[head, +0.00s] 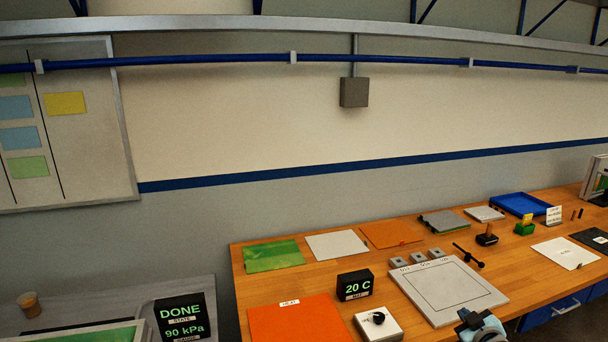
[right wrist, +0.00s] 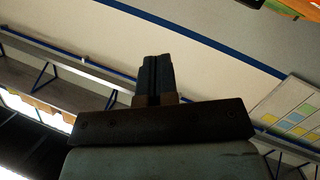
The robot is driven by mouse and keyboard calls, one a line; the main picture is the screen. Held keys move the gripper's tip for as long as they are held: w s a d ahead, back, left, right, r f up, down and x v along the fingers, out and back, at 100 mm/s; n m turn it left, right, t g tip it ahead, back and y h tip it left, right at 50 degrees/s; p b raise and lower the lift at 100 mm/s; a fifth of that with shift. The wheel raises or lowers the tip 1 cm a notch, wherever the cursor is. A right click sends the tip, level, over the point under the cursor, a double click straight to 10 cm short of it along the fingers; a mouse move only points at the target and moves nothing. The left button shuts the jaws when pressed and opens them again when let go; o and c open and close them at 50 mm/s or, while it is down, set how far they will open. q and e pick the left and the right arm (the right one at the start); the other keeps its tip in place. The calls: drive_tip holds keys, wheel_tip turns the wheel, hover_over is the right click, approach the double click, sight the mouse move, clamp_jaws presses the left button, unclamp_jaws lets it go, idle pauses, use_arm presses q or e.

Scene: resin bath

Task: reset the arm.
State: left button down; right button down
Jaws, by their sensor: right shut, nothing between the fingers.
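My right gripper (head: 474,320) shows at the bottom edge of the head view, in front of the white framed plate on the bench. In the right wrist view its two fingers (right wrist: 155,78) are together with nothing between them. That view is tilted and looks up at the wall and ceiling, so the fingers point away from the bench. My left gripper is in neither view.
The wooden bench (head: 330,272) carries an orange heat mat (head: 290,320), a 20 C display (head: 356,285), a knob box (head: 378,322), a white framed plate (head: 448,290) and a blue tray (head: 521,204). A DONE display (head: 181,318) stands lower left.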

drive_tip(key=s+a+f+m+g+y, duration=0.1)
drive_tip(key=s+a+f, duration=0.6)
drive_tip(key=s+a, duration=0.15)
drive_tip(key=s+a+f+g+y, duration=0.2)
drive_tip(key=s+a+f, duration=0.45)
drive_tip(key=s, duration=0.35)
drive_tip(key=s+a+f+m, duration=0.1)
drive_tip(key=s+a, duration=0.4)
drive_tip(key=s, duration=0.3)
drive_tip(key=s+a+f+m+g, duration=0.1)
drive_tip(key=s+a, duration=0.3)
drive_tip(key=s, duration=0.4)
drive_tip(key=shift+s+a+y, duration=0.2)
drive_tip(key=shift+a+y, duration=0.1)
drive_tip(key=shift+a, duration=0.05)
